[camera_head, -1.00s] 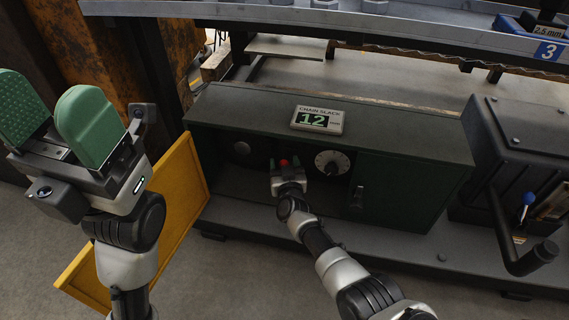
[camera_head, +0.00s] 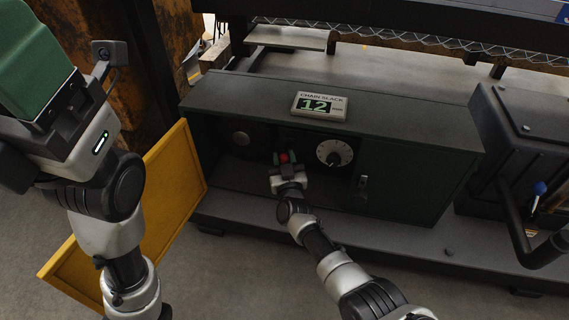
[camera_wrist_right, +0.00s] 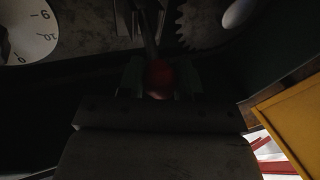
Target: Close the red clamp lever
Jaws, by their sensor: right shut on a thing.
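The red clamp lever shows as a red knob (camera_head: 283,158) inside the open dark green cabinet (camera_head: 424,190), left of the white dial. My right gripper (camera_head: 284,157) has its green fingers on either side of the knob and is shut on it. In the right wrist view the red knob (camera_wrist_right: 159,78) sits between the fingertips, with a thin shaft (camera_wrist_right: 149,32) running up from it. My left gripper (camera_head: 32,58) is at the upper left, near the camera and far from the lever; it is cut off by the frame, and its fingers' gap is not visible.
A white dial (camera_head: 334,153) is right of the knob. A display reading 12 (camera_head: 319,106) stands on the cabinet top. The yellow cabinet door (camera_head: 172,190) hangs open at left. A toothed gear (camera_wrist_right: 203,24) shows in the wrist view. A blue-knobbed lever (camera_head: 539,188) is at right.

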